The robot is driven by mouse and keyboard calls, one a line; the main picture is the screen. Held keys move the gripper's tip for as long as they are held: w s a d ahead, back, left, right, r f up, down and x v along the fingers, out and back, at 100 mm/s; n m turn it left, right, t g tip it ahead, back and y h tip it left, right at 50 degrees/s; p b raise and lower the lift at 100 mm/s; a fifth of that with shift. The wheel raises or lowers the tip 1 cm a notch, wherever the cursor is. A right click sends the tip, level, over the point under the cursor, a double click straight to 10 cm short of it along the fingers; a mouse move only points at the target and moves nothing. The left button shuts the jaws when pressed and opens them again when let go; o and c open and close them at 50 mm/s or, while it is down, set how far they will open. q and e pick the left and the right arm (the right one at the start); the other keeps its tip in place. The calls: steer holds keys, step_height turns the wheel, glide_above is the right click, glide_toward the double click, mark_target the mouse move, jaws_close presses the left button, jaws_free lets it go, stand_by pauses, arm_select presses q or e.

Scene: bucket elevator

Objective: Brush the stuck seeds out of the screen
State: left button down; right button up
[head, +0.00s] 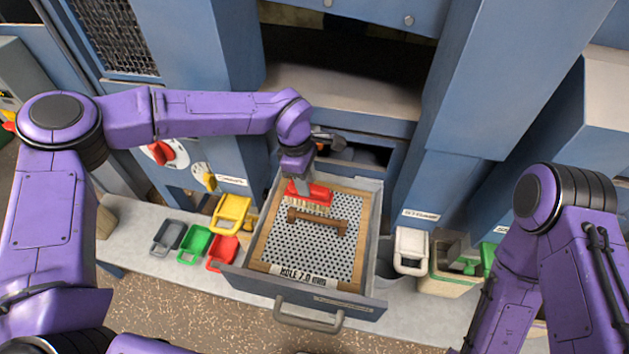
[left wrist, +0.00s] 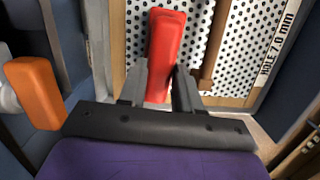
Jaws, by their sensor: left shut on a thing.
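The screen (head: 335,250) is a perforated light plate in a wooden frame, lying in an open grey-blue drawer (head: 352,306). A strip on it reads "HOLE 7.0 mm". A brown bar handle (head: 318,222) crosses its middle. My left gripper (head: 303,186) is over the far left part of the screen, shut on a red brush (head: 319,194) with pale bristles facing down. I cannot tell whether the bristles touch the plate. In the left wrist view the red brush (left wrist: 164,50) sits between the two grey fingers (left wrist: 160,86). Stuck seeds cannot be made out. My right gripper is out of view.
Yellow (head: 231,212), red (head: 222,252), green (head: 195,244) and grey (head: 168,237) scoops sit left of the drawer. A white container (head: 411,250) and a beige bin (head: 452,268) stand to its right. The drawer's handle (head: 308,318) faces front. Blue machine walls rise behind.

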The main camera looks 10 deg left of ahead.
arm_select(q)
steer(key=shift+w+a+r, duration=0.1)
steer(key=shift+a, duration=2.1)
steer(key=shift+a+r, duration=0.1)
steer(key=shift+r, duration=2.45)
steer(key=shift+d+r, duration=0.3)
steer(key=shift+r, duration=0.2)
step_height(320, 180, up, 3)
steer(key=shift+f, duration=0.1)
steer(key=shift+a, duration=0.1)
